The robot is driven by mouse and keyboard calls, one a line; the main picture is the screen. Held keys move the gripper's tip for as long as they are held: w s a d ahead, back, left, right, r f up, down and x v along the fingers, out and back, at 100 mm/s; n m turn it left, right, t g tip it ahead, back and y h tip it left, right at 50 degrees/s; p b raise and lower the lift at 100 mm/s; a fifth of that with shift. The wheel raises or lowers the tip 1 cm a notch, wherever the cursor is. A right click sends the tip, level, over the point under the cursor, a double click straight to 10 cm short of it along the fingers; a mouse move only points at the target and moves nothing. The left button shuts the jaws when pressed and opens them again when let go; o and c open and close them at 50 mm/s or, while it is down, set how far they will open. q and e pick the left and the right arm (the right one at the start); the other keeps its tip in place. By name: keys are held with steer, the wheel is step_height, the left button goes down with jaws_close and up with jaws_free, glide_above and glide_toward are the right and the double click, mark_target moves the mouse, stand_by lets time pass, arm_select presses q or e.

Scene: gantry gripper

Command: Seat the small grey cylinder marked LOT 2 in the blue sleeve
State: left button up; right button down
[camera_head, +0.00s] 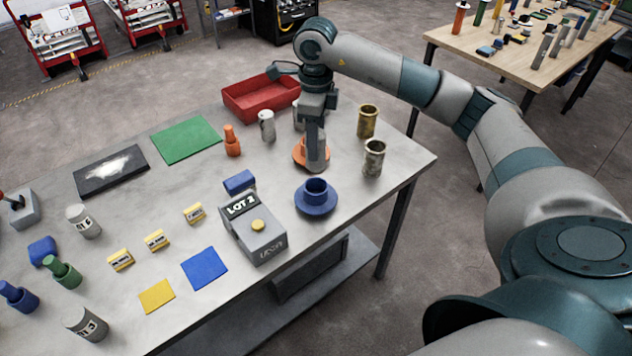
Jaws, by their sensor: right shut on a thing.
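The blue sleeve (316,194) stands on a round blue base near the table's right front edge. Its opening is up and looks empty. My right gripper (316,136) points down just behind it and is shut on a small grey cylinder (317,158). This cylinder is upright, beyond the blue sleeve in the picture and apart from it. I cannot read a mark on it. It partly covers an orange sleeve (300,152) behind it. A grey box (255,233) left of the blue sleeve shows "LOT 2". My left gripper is out of view.
A grey cylinder (267,126) and an orange peg (232,142) stand left of my gripper. A brass cup (367,122) and a metal cup (374,158) stand right. A red tray (260,98) lies behind. Marked grey cylinders (83,222) stand at the left.

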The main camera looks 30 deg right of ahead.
step_height(320, 180, down, 7)
steer(key=shift+r+b, duration=0.15)
steer(key=shift+b, duration=0.95)
steer(key=shift+f+b, duration=1.1)
steer(key=shift+f, duration=1.45)
steer(key=shift+f, duration=0.1)
steer(key=c, duration=1.5)
jaws_free()
steer(key=shift+f, duration=0.1)
steer(key=o, duration=0.4)
